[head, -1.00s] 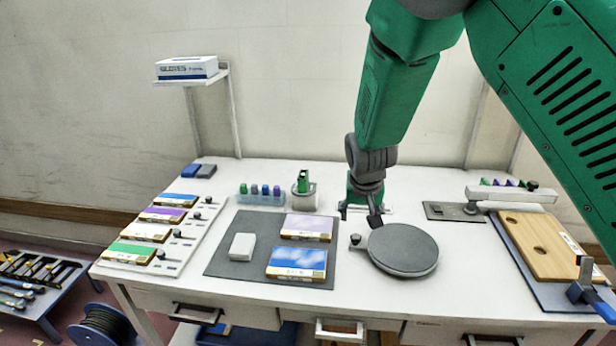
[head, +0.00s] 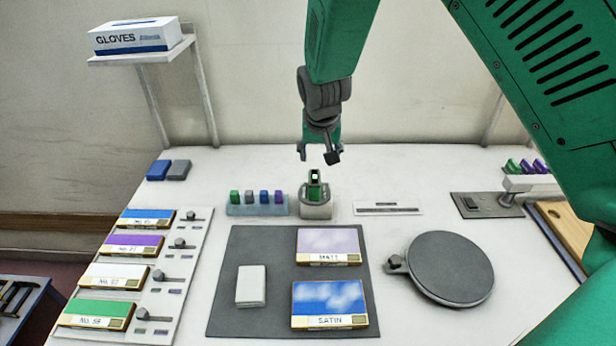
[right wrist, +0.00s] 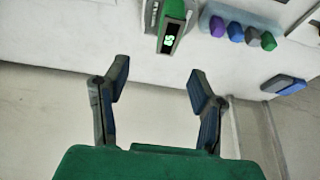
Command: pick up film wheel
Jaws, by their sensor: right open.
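No part is clearly marked as the film wheel, so I cannot tell for certain which thing it is. A small green device with a lit display (head: 314,182) stands upright in a round grey holder (head: 316,208) at the back middle of the table. In the right wrist view the green device (right wrist: 172,30) shows its lit digits beyond the fingertips. My right gripper (head: 318,156) is open and empty, just above and behind the device, apart from it. It also shows in the right wrist view (right wrist: 158,82). My left gripper is out of view.
Several coloured blocks in a clear rack (head: 257,208) stand close left of the holder. A dark round turntable (head: 450,268) is at the right. A grey mat (head: 235,318) with sample panels lies in front. A glove box (head: 140,36) sits on a wall shelf.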

